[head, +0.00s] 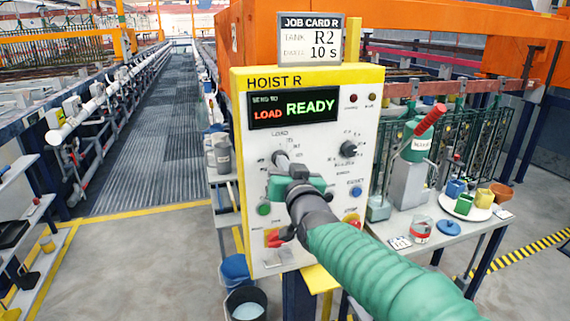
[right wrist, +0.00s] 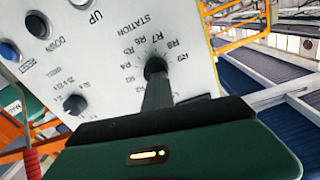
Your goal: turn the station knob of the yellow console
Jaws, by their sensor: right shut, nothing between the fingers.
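The yellow console (head: 376,78), marked HOIST R, stands in the middle of the head view with a white face. Its display (head: 293,109) reads LOAD in red and READY in green. The station knob (right wrist: 155,67) is round and dark, with R labels around it, in the right wrist view. In the head view my gripper mostly hides it. My right gripper (head: 281,158) is shut and empty, its fingertips right at the station knob; the fingers also show in the right wrist view (right wrist: 157,92). I cannot tell if they touch it. My left gripper is not in view.
A second black knob (head: 348,150) sits to the right on the face. A job card (head: 309,40) above reads tank R2, dwell 10 s. A side table (head: 440,238) at right holds a green bottle and cups. Buckets (head: 245,303) stand below. The walkway (head: 160,130) at left is clear.

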